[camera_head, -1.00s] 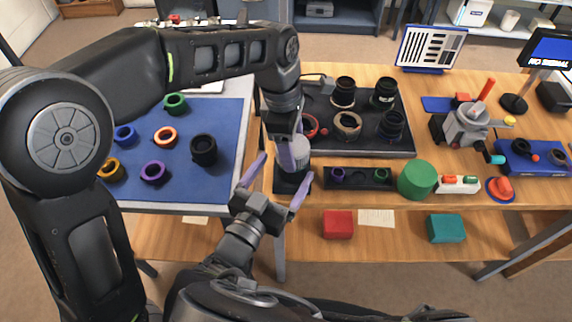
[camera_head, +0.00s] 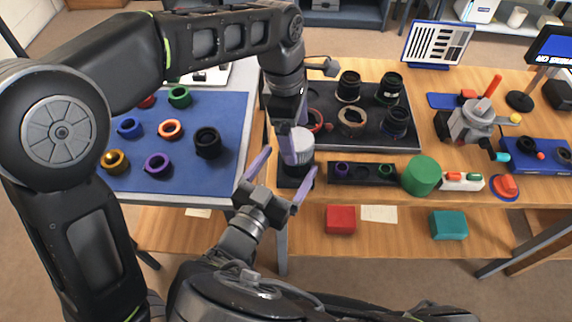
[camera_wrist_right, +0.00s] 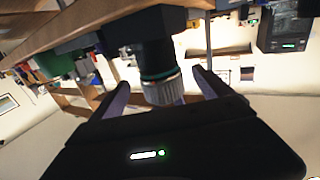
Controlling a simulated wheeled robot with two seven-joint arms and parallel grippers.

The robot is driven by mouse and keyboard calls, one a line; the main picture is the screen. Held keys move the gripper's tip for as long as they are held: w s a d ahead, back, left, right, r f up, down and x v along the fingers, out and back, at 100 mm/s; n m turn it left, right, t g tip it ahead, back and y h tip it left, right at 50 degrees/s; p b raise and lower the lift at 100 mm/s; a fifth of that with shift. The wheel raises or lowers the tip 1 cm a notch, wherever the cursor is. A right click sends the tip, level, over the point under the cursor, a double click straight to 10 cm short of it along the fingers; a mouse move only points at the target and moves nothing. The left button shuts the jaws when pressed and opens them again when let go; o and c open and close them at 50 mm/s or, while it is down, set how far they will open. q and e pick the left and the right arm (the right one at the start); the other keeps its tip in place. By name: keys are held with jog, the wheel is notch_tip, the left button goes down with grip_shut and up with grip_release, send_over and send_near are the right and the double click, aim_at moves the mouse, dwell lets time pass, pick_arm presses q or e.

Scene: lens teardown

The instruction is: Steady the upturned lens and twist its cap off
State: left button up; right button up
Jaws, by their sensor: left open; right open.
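The upturned lens (camera_head: 298,168) stands upright, black-bodied, on a small dark base near the table's front edge. Its ridged light grey cap (camera_head: 301,146) is on top. The right wrist view shows the cap (camera_wrist_right: 163,92) and a teal ring on the black lens (camera_wrist_right: 154,58). My left gripper (camera_head: 293,148) reaches down from above at the cap, open; a lavender finger covers part of it, and contact cannot be told. My right gripper (camera_head: 290,160) is open in front of the lens. In its wrist view, its fingers (camera_wrist_right: 160,86) stand apart either side of the cap, with gaps.
A dark tray (camera_head: 345,138) with several lens barrels lies behind the lens. A black block with rings (camera_head: 352,174) and a green cylinder (camera_head: 421,176) stand to its right. A blue mat (camera_head: 228,165) with several coloured rings lies left.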

pick_arm(q)
jog(key=r, duration=0.3)
jog(key=a+r, duration=0.1)
jog(key=r, duration=0.1)
jog(key=shift+r, duration=0.25)
